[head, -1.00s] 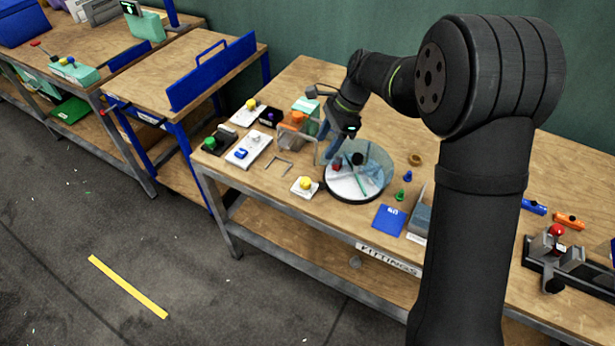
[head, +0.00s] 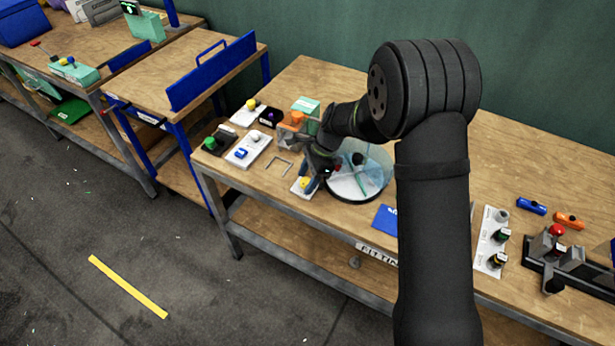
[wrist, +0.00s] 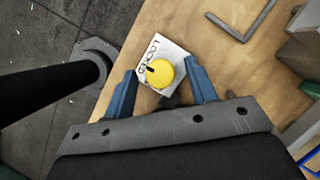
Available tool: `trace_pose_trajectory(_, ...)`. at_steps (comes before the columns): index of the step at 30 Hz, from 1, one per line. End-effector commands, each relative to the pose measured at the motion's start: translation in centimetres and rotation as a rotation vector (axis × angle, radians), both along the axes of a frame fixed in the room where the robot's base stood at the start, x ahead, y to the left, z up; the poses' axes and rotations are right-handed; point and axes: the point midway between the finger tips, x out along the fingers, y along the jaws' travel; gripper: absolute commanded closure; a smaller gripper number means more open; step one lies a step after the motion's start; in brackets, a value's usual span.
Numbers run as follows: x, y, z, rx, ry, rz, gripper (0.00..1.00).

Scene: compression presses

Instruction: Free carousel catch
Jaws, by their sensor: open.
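A yellow round knob (wrist: 160,73) with a dark pointer mark sits on a small white plate (wrist: 176,53) with dark lettering, near the table's front edge. In the wrist view the blue fingers of my gripper (wrist: 162,68) are open, one on each side of the knob, with nothing held. I cannot tell whether they touch it. The carousel (head: 374,178), a clear round cover over a white disc on a dark base, stands just right of my gripper. A green bar and dark knob show in it.
A bent grey wire bracket (head: 279,166) lies left of my gripper. A blue card (head: 386,219) lies right of the carousel. A red-knobbed press (head: 556,231) stands far right.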

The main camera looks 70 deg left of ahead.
Motion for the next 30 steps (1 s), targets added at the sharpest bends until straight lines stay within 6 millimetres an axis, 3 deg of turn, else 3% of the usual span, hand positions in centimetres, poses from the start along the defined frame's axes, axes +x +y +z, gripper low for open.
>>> trace_pose_trajectory(3, 0.02, -0.01, 0.01, 0.0, 0.0, 0.0, 0.52)
trace_pose_trajectory(9, 0.02, -0.01, 0.02, 0.0, 0.0, 0.0, 0.92)
trace_pose_trajectory(10, 0.02, -0.01, 0.03, 0.0, 0.0, 0.0, 0.93)
trace_pose_trajectory(20, 0.04, 0.02, 0.04, -0.001, 0.0, 0.046, 0.93)
trace_pose_trajectory(30, 0.02, 0.22, 0.02, -0.001, 0.0, 0.28, 0.93)
